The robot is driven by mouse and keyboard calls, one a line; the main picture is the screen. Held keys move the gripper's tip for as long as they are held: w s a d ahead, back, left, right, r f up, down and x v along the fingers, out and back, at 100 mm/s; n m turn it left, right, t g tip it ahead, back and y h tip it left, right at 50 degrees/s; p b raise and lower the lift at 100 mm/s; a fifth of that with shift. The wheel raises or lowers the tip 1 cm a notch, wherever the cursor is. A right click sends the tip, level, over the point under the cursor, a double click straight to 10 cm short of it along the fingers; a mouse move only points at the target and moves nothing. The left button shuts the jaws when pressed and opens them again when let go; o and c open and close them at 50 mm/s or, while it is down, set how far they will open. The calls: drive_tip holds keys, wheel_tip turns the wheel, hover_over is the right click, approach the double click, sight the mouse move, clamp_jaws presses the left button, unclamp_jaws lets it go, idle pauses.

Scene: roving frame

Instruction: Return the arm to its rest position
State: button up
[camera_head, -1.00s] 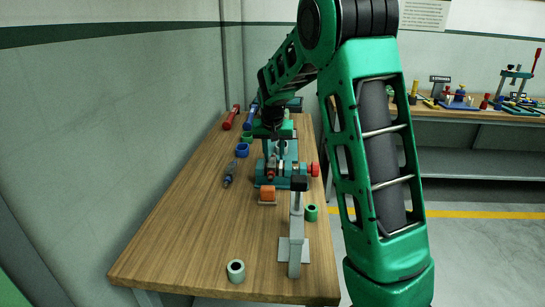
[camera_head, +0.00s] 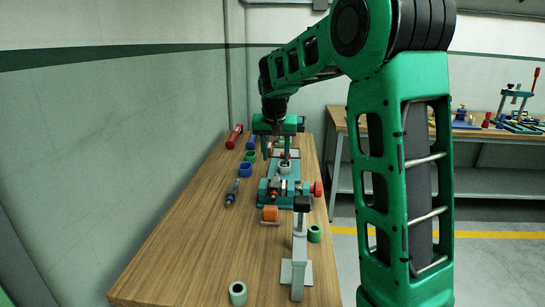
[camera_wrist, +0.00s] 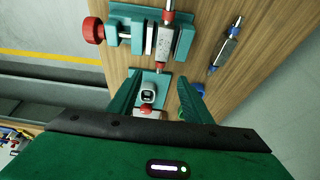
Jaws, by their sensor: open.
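My green arm reaches from the right over the wooden workbench (camera_head: 190,262), with its elbow high and its wrist pointing down. In the wrist view my two teal fingers (camera_wrist: 157,93) stand apart with nothing gripped. A small grey cylindrical part (camera_wrist: 148,92) shows between them, lower down on the teal base; it also appears as a grey ring in the head view (camera_head: 285,167). I cannot tell the exact height of the fingers above it.
Blue and green rings, a grey tool (camera_head: 232,192) and a red-handled tool (camera_head: 235,136) lie left. A wall borders the left; another bench (camera_head: 470,135) stands right.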

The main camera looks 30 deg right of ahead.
drive_tip(key=shift+d, duration=0.1)
drive_tip(key=s+d+f+g+y, duration=0.1)
drive_tip(key=s, duration=1)
drive_tip(key=s+d+f+g, duration=0.1)
drive_tip(key=s+d, duration=0.1)
drive_tip(key=s, duration=0.9)
drive_tip(key=s+a+f+y, duration=0.1)
drive_tip(key=s+a+f, duration=0.1)
drive_tip(key=s, duration=0.8)
drive_tip(key=s+a+f+g, duration=0.1)
drive_tip(key=s+a+f, duration=0.1)
drive_tip(key=s, duration=0.8)
drive_tip(key=shift+s+a+f+g+y, duration=0.3)
drive_tip(key=shift+f+y, duration=0.1)
drive_tip(key=shift+f, duration=0.5)
drive_tip(key=shift+w+d+f, duration=0.1)
drive_tip(key=shift+w+f, duration=0.15)
drive_tip(key=shift+w, duration=0.45)
